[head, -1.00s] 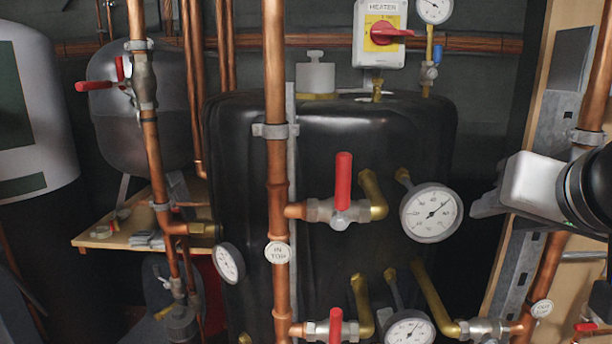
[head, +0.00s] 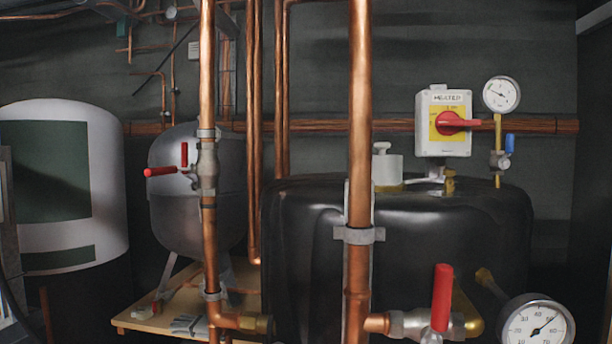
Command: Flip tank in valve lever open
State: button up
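A red valve lever (head: 442,297) stands upright on a horizontal brass-and-steel valve (head: 410,322) at the bottom right, at right angles to the valve body. The valve branches from a thick vertical copper pipe (head: 359,200) in front of the black tank (head: 440,225). Its lower edge is near the bottom of the head view. Another valve (head: 207,170) sits on the left copper pipe. Its red lever (head: 162,172) points left, with a short red upright piece (head: 184,154) beside it. No tag naming a valve is in view. My gripper is not in view.
A dial gauge (head: 538,325) is right of the upright lever. A heater switch box (head: 443,122) and a smaller gauge (head: 501,95) are above the tank. A grey vessel (head: 190,225) and a white cylinder (head: 65,140) stand at left. Copper pipes crowd the middle.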

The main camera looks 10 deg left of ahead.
aim_at(154, 171)
jog(key=k+j, duration=0.1)
jog(key=j, duration=2.7)
jog(key=k+l+u, duration=0.1)
jog(key=u, duration=0.15)
jog(key=k+l+u, duration=0.1)
jog(key=l+u, duration=0.15)
jog(key=l, duration=0.1)
